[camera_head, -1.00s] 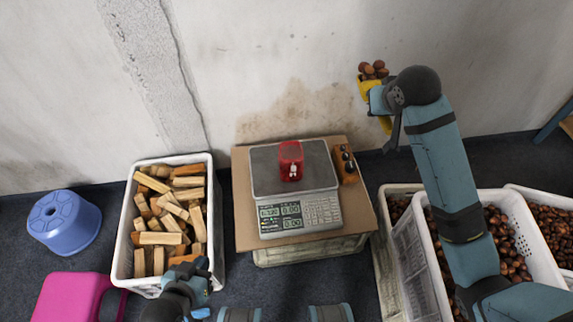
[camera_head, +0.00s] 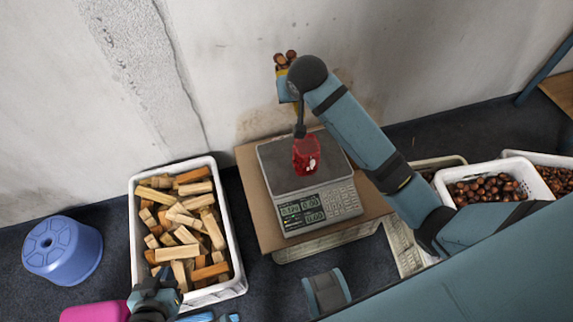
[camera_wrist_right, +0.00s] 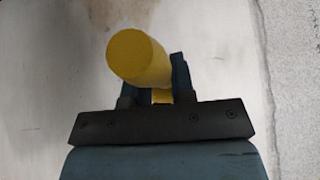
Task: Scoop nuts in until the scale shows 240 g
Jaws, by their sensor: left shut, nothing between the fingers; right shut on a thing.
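The scale (camera_head: 322,205) stands on a cardboard-topped crate, its small digits too fine to read surely. A red bag or cup (camera_head: 312,166) with a pale mark sits on its dark plate, partly behind my right arm. My right gripper (camera_head: 287,90) is shut on the yellow scoop (camera_head: 281,70), high beyond the bag in the head view; brown nuts (camera_head: 285,57) show in the scoop. The right wrist view shows the scoop's round yellow handle end (camera_wrist_right: 138,57) between the fingers. My left gripper (camera_head: 165,284) is shut and empty over the wood crate's front edge.
A white crate (camera_head: 133,215) of wood blocks stands left of the scale. White crates of chestnuts (camera_head: 446,175) stand at the right, partly behind my right arm. A blue stool (camera_head: 62,250) and a pink object (camera_head: 95,312) are at far left. A wall closes the back.

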